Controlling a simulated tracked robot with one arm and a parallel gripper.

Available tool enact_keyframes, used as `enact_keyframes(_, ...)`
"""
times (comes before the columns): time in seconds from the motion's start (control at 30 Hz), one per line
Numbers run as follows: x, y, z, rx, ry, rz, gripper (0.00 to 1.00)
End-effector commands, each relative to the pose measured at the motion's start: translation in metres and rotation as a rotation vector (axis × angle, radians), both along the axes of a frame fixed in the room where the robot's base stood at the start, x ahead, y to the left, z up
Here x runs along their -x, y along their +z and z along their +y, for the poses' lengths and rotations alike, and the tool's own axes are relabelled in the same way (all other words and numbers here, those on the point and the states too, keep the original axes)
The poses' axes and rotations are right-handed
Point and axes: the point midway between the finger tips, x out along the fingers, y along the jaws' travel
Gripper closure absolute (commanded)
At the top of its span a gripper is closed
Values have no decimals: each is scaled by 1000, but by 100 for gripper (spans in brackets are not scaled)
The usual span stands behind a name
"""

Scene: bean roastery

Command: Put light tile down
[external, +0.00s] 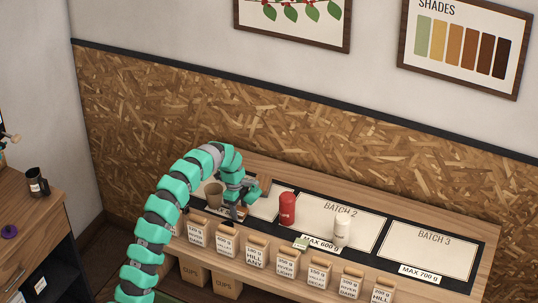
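My gripper (236,208) is low over the left part of the long wooden counter, beside a brown cup. Its fingers are small and partly hidden by the arm, so I cannot tell whether they are open, shut or holding something. A small pale green tile (301,243), possibly the light tile, lies at the lower left edge of the BATCH 2 mat (372,242), by the MAX 600 g label (321,244). It is apart from my gripper, to its right.
The brown cup (213,195) stands left of my gripper. A red canister (287,208) and a white canister (342,229) stand on the counter. Several labelled bean bags (256,252) line its front. The BATCH 3 mat (428,252) is clear.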

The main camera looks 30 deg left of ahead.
Motion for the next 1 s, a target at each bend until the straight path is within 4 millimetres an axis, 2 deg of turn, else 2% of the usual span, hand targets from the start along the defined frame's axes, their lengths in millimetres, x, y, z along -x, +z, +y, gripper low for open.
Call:
enact_keyframes(0.33,0,2,0,0,0,-1,32)
enact_keyframes(0.47,-1,12,1,0,0,-4,32)
enact_keyframes(0.8,-2,76,9,0,0,-7,32)
enact_keyframes(1.0,-2,106,12,0,-1,-4,32)
